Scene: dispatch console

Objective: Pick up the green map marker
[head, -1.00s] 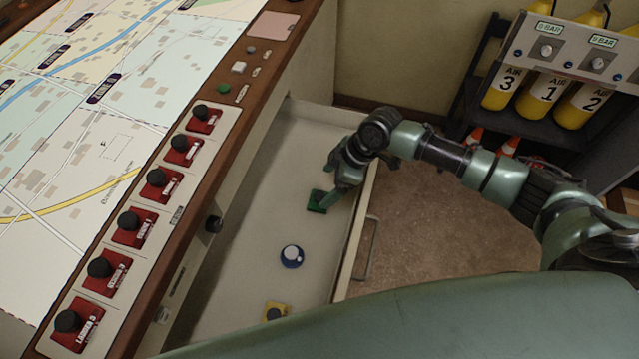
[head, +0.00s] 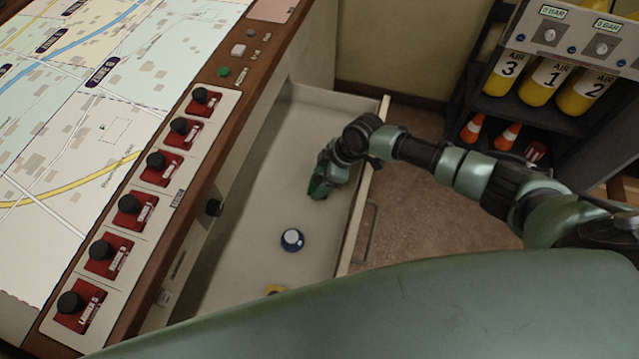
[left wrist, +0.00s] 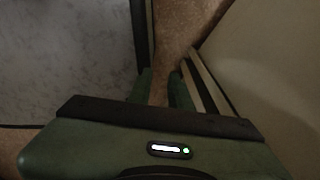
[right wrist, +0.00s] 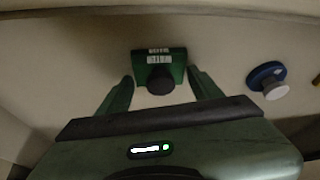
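The green map marker (right wrist: 159,58), with a dark round knob and a white label, lies in the open drawer (head: 262,188). In the right wrist view my right gripper (right wrist: 159,76) is open, with one finger on each side of the marker and small gaps showing. In the head view my right gripper (head: 319,184) reaches down into the drawer and mostly hides the marker. My left gripper (left wrist: 160,76) shows only in its wrist view, its fingers apart and empty above the floor.
A blue marker with a white knob (head: 292,239) and a partly hidden yellow one (head: 276,290) lie nearer in the drawer. A rack of yellow air cylinders (head: 540,82) stands at the back right.

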